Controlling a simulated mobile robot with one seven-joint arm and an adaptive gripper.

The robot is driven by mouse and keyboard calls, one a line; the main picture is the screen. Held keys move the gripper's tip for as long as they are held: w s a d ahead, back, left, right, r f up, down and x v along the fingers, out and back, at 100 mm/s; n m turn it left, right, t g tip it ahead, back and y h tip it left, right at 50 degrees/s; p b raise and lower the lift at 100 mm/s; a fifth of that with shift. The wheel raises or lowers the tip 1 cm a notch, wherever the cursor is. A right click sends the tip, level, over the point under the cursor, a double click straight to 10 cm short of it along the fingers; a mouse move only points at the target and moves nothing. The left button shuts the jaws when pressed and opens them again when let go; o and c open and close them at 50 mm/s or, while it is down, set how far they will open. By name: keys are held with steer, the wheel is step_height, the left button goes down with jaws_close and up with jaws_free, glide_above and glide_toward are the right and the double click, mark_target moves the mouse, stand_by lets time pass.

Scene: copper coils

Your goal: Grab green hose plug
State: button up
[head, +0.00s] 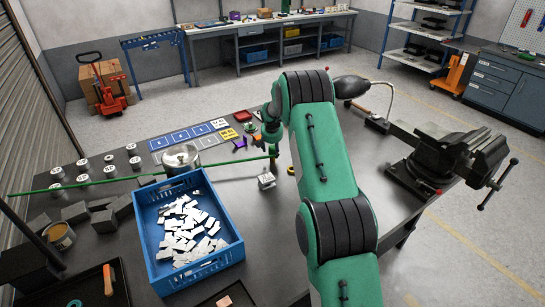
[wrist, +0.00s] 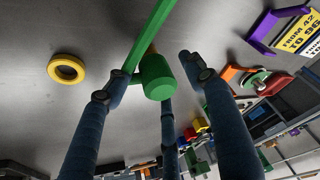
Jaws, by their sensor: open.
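The green plug (wrist: 157,78) shows in the wrist view as a short green cylinder with a flat round face. It lies between the spread fingers of my gripper (wrist: 152,72). A straight green bar (wrist: 150,35) runs up from beside it, close to the left fingertip; I cannot tell whether they touch. A clear gap separates the right fingertip from the plug. In the head view, my gripper (head: 270,146) is open over the table near the right end of a long thin green rod (head: 110,180). The plug is too small to make out surely there.
A yellow ring (wrist: 66,68) lies on the table (head: 225,185) near my gripper. A blue crate (head: 239,247) of white pieces stands front left, with a metal pot (head: 181,158) behind it. A purple bracket (head: 239,144) is left of my gripper. A vise (head: 445,160) stands right.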

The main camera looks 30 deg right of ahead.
stand_by(0.5)
steer(key=c, duration=1.2)
steer(key=shift+r, duration=0.15)
step_height(320, 180, up, 10)
steer(key=shift+f+p, duration=0.1)
steer(key=shift+p, duration=0.95)
